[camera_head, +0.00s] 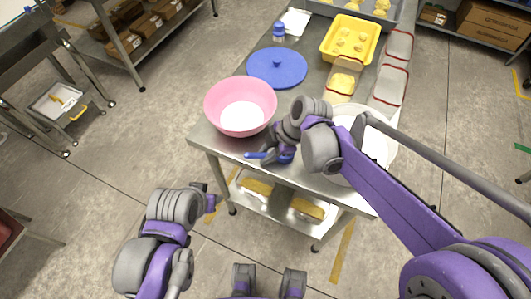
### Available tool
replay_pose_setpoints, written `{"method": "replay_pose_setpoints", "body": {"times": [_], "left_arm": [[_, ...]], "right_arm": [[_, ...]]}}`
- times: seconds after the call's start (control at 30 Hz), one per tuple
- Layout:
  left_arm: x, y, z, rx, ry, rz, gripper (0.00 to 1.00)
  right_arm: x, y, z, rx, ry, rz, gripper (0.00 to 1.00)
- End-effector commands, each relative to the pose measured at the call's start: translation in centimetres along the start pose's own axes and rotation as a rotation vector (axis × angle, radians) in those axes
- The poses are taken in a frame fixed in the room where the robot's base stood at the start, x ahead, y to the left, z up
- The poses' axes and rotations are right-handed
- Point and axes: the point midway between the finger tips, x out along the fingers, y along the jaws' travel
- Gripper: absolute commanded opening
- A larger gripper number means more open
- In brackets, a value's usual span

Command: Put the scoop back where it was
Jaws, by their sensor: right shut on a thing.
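A blue scoop (254,155) shows in part at the front edge of the steel table, just below the pink bowl. My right gripper (277,153) is shut on it; the gripper and wrist hide much of the scoop. The pink bowl (226,98) holds something white and stands at the table's left front corner. A round white tub (383,149) stands to the right, partly hidden behind my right arm. My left gripper (211,198) is low, in front of and left of the table, away from the objects; its jaw opening is unclear.
A blue round lid (277,67), a blue-capped bottle (279,32) and a yellow tray (349,39) with pale lumps sit farther back. Red-rimmed clear bins (391,84) line the right edge. Trays with yellow contents lie on the lower shelf (276,192).

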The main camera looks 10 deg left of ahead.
Motion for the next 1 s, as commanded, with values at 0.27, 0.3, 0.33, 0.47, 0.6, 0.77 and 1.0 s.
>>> {"method": "replay_pose_setpoints", "body": {"times": [0.27,0.3,0.33,0.47,0.6,0.77,1.0], "left_arm": [[0.2,0.0,0.2,0.000,-0.001,0.000,0.50],[0.2,0.0,0.2,0.000,-0.001,0.000,0.50],[0.2,0.0,0.2,0.000,-0.001,0.000,0.50],[0.2,0.0,0.1,0.000,-0.001,0.000,0.50],[0.2,0.0,0.1,0.000,-0.001,0.000,0.50],[-0.1,0.0,-0.1,0.000,0.001,0.000,0.50],[-0.6,0.0,-0.5,0.000,0.003,0.000,0.50]], "right_arm": [[0.3,-0.1,0.1,0.000,0.000,0.000,0.38],[0.3,-0.1,0.1,0.000,0.000,0.000,0.46],[0.2,-0.1,0.1,0.000,0.000,0.000,0.51],[0.2,-0.1,0.1,0.000,0.000,0.000,0.52],[0.2,-0.1,0.1,0.000,0.000,0.000,0.52],[-0.8,0.0,0.0,0.001,-0.001,0.001,0.52],[-5.7,0.0,0.0,0.002,-0.001,0.000,0.52]]}}
